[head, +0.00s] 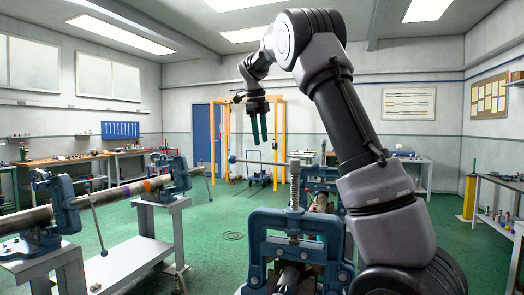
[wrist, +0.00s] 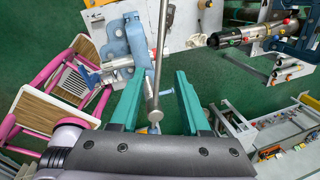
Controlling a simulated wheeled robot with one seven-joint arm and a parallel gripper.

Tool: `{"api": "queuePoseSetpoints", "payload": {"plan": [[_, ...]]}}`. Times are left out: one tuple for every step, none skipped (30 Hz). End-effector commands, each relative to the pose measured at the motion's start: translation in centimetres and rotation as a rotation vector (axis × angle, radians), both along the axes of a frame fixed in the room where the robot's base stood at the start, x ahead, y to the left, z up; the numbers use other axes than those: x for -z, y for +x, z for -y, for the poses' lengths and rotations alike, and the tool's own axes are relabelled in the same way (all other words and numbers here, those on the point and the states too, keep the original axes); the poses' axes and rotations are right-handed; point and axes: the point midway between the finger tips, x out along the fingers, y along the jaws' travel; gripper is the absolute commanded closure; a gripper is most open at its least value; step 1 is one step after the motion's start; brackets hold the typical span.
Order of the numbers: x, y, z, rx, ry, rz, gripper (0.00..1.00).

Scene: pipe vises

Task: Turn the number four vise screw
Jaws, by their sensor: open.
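My gripper (head: 259,142) is raised in the middle of the head view, with two dark green fingers pointing down and apart. In the wrist view the teal fingers (wrist: 158,100) are open, and nothing is clamped. A thin grey handle bar (wrist: 161,60) with a round end shows between the fingers; its depth relative to them is unclear. A blue vise (wrist: 121,42) is beside it. In the head view the nearest blue vise (head: 292,222) has an upright threaded screw (head: 295,188) and a crossbar (head: 262,162). I cannot read any vise number.
Two more blue vises (head: 67,205) (head: 178,176) hold a long pipe (head: 112,193) on grey stands at the left. A yellow frame (head: 281,128) stands at the back. Workbenches line the walls. Green floor (head: 215,262) is open between the left stands and the nearest vise.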

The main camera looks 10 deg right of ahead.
Motion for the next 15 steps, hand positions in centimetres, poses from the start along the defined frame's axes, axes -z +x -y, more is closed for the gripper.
{"api": "queuePoseSetpoints", "payload": {"plan": [[-1.0, -0.1, -0.2, 0.0, 0.001, 0.004, 0.54], [-1.4, -0.1, -0.2, 0.001, 0.001, 0.002, 0.54], [-2.0, -0.2, -0.3, 0.001, 0.0, 0.003, 0.54], [-2.3, -0.3, -0.3, 0.001, -0.001, 0.002, 0.54], [-2.6, -0.3, -0.4, 0.001, 0.0, 0.002, 0.54], [-3.0, -0.4, -0.4, 0.0, 0.0, 0.001, 0.54], [-3.2, -0.4, -0.5, 0.0, 0.0, 0.001, 0.54], [-3.3, -0.4, -0.5, 0.0, 0.0, 0.001, 0.54], [-3.4, -0.5, -0.5, 0.001, 0.0, 0.0, 0.54], [-3.5, -0.5, -0.5, 0.001, 0.0, 0.0, 0.54], [-3.6, -0.5, -0.5, 0.001, 0.0, 0.0, 0.54], [-3.6, -0.5, -0.5, 0.001, 0.0, 0.0, 0.54], [-3.6, -0.5, -0.5, 0.001, -0.001, -0.001, 0.54], [-3.6, -0.5, -0.5, 0.001, -0.001, -0.001, 0.54], [-3.6, -0.5, -0.5, 0.001, -0.001, -0.001, 0.54]]}}
